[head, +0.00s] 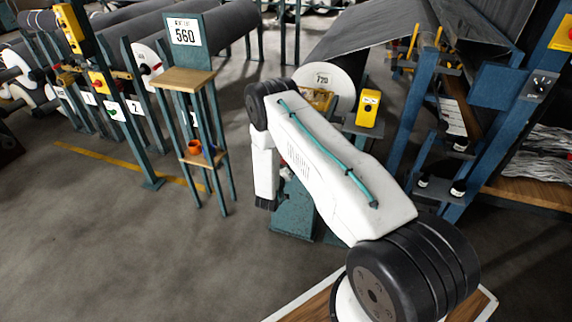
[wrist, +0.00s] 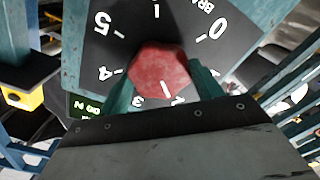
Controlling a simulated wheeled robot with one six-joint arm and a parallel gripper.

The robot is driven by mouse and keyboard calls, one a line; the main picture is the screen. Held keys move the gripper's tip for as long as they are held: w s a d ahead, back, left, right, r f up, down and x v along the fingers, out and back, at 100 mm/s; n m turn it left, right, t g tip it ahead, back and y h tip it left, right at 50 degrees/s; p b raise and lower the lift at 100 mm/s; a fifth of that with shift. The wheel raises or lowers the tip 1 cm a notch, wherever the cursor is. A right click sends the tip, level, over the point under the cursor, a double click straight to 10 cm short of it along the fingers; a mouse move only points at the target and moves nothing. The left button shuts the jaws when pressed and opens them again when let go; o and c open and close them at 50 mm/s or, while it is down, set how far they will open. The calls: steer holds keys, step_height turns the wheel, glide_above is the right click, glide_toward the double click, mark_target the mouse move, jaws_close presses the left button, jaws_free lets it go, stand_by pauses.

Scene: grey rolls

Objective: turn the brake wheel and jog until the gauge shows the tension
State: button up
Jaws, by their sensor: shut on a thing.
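The red brake wheel (wrist: 158,68) sits on a dark dial plate (wrist: 88,45) with white numbers, seen upside down in the wrist view. My gripper (wrist: 163,84) is shut on the wheel, with a teal finger on each side. A small display with green digits (wrist: 85,105) shows at the plate's lower left, partly hidden and unreadable. In the head view my arm hides the wheel and dial. A sign (head: 185,33) reads 560.
A wooden-topped stand (head: 184,80) is to the left. Blue frame posts (head: 410,110) stand at right. The floor at front left (head: 100,240) is clear.

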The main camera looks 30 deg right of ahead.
steer(key=shift+s+f+n, duration=0.1)
steer(key=shift+n, duration=0.8)
steer(key=o, duration=1)
steer(key=v, duration=0.7)
steer(key=shift+s+a, duration=0.25)
steer(key=shift+a, duration=0.1)
